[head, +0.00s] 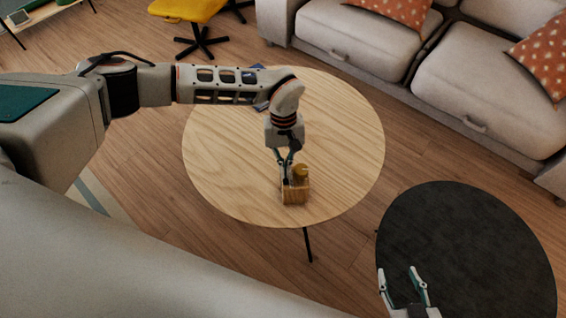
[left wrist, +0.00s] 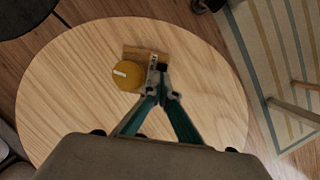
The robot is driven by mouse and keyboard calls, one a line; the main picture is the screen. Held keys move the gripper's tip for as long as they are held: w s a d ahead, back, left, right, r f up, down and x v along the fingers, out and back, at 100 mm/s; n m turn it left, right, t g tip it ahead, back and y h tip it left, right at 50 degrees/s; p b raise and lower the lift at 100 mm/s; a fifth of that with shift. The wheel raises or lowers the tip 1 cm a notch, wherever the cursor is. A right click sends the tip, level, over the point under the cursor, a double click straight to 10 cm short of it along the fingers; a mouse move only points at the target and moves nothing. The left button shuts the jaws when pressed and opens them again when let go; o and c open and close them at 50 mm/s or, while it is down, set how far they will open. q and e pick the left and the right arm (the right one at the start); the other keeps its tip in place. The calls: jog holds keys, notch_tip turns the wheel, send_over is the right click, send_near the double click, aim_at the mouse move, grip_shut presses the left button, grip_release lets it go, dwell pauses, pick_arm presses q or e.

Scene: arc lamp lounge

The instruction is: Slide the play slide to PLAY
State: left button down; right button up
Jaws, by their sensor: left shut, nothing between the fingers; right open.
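A small wooden box (head: 295,195) with a round yellow knob (head: 301,171) stands near the front edge of the round wooden table (head: 225,160). In the left wrist view the box (left wrist: 140,52) lies beyond the fingertips and the yellow knob (left wrist: 126,76) is left of them. My left gripper (head: 286,180) points down, shut and empty, at the box beside the knob. In the left wrist view its tips (left wrist: 159,70) overlap a small black-and-white detail on the box. I cannot tell whether this is the play slide or whether they touch it. My right gripper (head: 404,278) is open and empty, over the dark round table.
The dark round table (head: 470,240) stands at the right with a bare top. A dark blue item (head: 257,68) lies at the wooden table's far edge, partly behind my left arm. A grey sofa (head: 480,85) stands behind. Most of the wooden tabletop is clear.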

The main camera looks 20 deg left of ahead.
pick_arm(q)
jog(key=v, duration=1.2)
dwell(0.5)
